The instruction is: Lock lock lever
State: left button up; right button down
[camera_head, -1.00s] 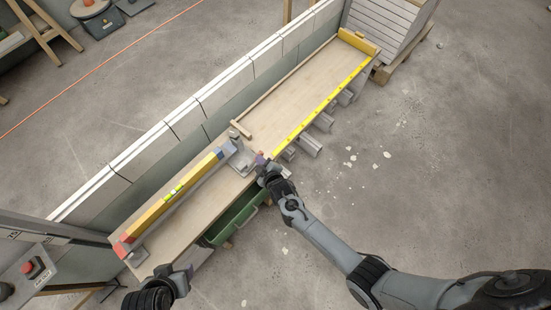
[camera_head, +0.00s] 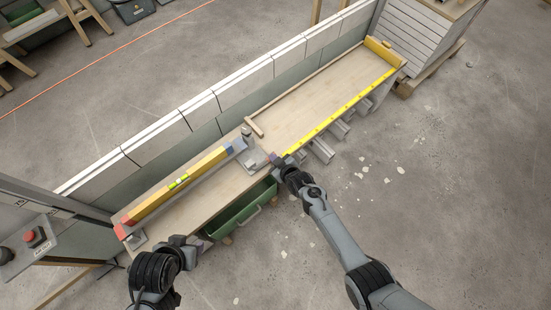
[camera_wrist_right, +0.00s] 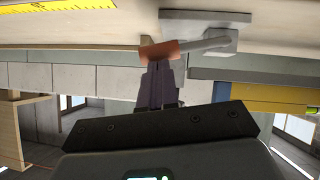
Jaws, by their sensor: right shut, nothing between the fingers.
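The lock lever shows in the right wrist view as a grey arm (camera_wrist_right: 206,45) with an orange-red grip (camera_wrist_right: 172,50) at its end. In the head view a grey metal fixture (camera_head: 256,159) sits on the bench near its front edge, beside my right gripper (camera_head: 276,159). My right gripper is shut and empty. In the wrist view its fingertips (camera_wrist_right: 160,70) are right at the orange-red grip; I cannot tell whether they touch it. My left gripper (camera_head: 188,243) is low at the bench's near left end, away from the lever; its jaw opening is unclear.
A yellow level (camera_head: 185,180) lies along the bench's left part. A yellow tape (camera_head: 335,115) runs along the right front edge, with grey profiles (camera_head: 318,148) projecting below. A green drawer (camera_head: 240,212) hangs under the bench. Floor to the right is open.

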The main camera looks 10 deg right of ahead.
jog(key=shift+s+d+f, duration=0.1)
jog(key=shift+s+f, duration=0.05)
jog(key=w+a+r+p+v, duration=0.1)
jog(key=r+p+v, duration=0.1)
jog(key=p+v, duration=0.7)
jog(key=v, duration=0.3)
jog(key=shift+s+a+r, duration=0.2)
jog(key=shift+s+r, duration=0.15)
jog(key=shift+r, duration=0.05)
